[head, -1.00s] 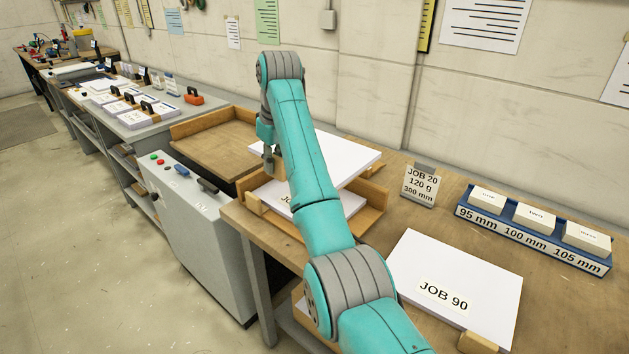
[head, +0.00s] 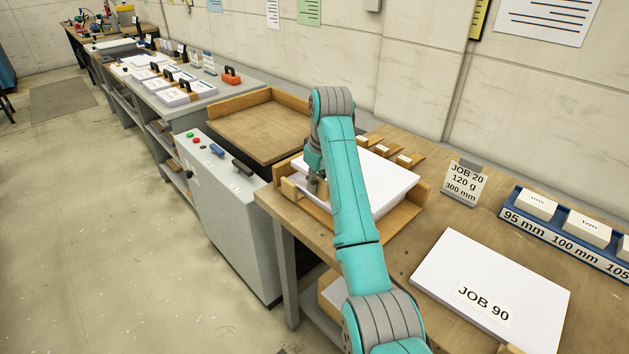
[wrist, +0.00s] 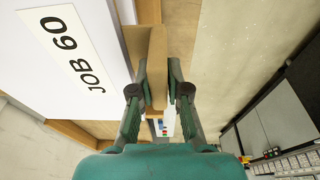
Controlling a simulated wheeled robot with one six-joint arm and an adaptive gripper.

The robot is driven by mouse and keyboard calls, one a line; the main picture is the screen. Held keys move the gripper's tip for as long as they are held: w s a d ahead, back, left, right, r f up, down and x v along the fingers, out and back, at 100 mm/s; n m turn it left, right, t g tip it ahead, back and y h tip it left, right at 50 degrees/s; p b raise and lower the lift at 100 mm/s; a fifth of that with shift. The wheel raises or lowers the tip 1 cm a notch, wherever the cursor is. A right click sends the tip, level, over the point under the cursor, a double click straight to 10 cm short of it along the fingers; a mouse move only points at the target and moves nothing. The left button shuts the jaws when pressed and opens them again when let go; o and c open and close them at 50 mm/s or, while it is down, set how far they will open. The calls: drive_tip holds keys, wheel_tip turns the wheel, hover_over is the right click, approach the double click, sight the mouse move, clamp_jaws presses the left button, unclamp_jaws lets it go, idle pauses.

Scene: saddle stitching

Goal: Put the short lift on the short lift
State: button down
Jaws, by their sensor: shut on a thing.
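A white paper lift (head: 385,186) lies level over the wooden tray (head: 408,216) on the bench, in the head view. In the wrist view the lift (wrist: 65,100) shows its JOB 60 label. My gripper (wrist: 159,88) is shut on a brown wooden block at the lift's edge. The gripper also shows in the head view (head: 316,188), at the tray's left side. The lower lift in the tray is covered now, and I cannot tell whether the upper one rests on it.
A JOB 90 stack (head: 492,290) lies at the front right. An empty wooden tray (head: 255,128) sits behind left, above a grey cabinet (head: 228,215).

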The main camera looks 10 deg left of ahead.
drive_tip(key=shift+f, duration=0.1)
idle(0.3)
drive_tip(key=c, duration=1.6)
unclamp_jaws()
drive_tip(key=shift+f, duration=0.2)
drive_tip(key=o, duration=0.4)
drive_tip(key=shift+o, duration=0.2)
drive_tip(key=shift+r, duration=0.1)
